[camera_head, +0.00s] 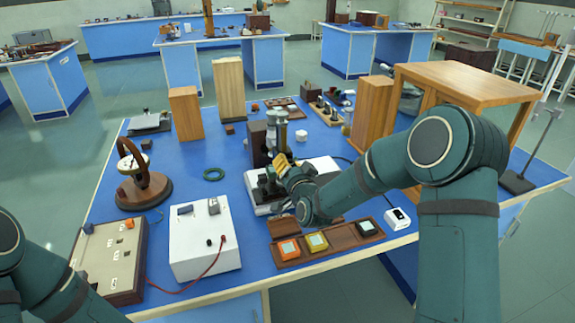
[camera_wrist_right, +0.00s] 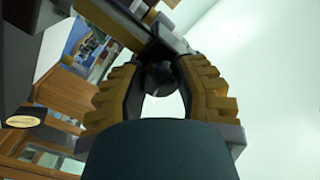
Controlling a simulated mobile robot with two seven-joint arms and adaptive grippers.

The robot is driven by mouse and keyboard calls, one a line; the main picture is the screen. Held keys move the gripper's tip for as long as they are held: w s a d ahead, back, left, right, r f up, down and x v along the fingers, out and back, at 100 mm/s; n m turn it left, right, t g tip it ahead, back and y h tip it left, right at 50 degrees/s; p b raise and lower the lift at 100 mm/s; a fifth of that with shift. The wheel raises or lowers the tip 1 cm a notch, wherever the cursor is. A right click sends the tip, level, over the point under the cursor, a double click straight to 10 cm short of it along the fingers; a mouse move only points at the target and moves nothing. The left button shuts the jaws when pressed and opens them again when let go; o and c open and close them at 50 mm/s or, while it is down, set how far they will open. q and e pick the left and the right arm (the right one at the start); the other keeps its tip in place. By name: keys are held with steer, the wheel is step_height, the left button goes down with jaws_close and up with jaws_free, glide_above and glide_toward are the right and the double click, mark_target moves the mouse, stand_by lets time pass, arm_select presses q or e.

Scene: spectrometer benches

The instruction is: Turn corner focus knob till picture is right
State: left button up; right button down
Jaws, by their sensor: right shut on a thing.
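An instrument with an upright grey tube (camera_head: 282,131) and a dark body (camera_head: 258,144) stands near the middle of the blue bench, by a white base (camera_head: 318,168). My right gripper (camera_head: 282,167) reaches in from the right, its yellow fingers at the instrument's lower part. In the right wrist view the two ridged fingers of my right gripper (camera_wrist_right: 161,70) close around a small dark round knob (camera_wrist_right: 156,78). The gripper hides most of the knob in the head view. No picture produced by the instrument is readable. My left gripper is out of view.
A white box (camera_head: 204,242) with a red lead stands at the front. A brown tray (camera_head: 327,251) with coloured blocks lies close before my right arm. Wooden blocks (camera_head: 231,90) and a small wooden table (camera_head: 465,82) stand behind.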

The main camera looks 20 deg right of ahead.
steer(key=shift+d+r, duration=0.1)
steer(key=shift+r, duration=0.05)
stand_by(0.3)
steer(key=c, duration=0.6)
jaws_free()
steer(key=shift+s, duration=0.1)
steer(key=s, duration=1.1)
steer(key=shift+s+d, duration=0.15)
steer(key=shift+s, duration=0.25)
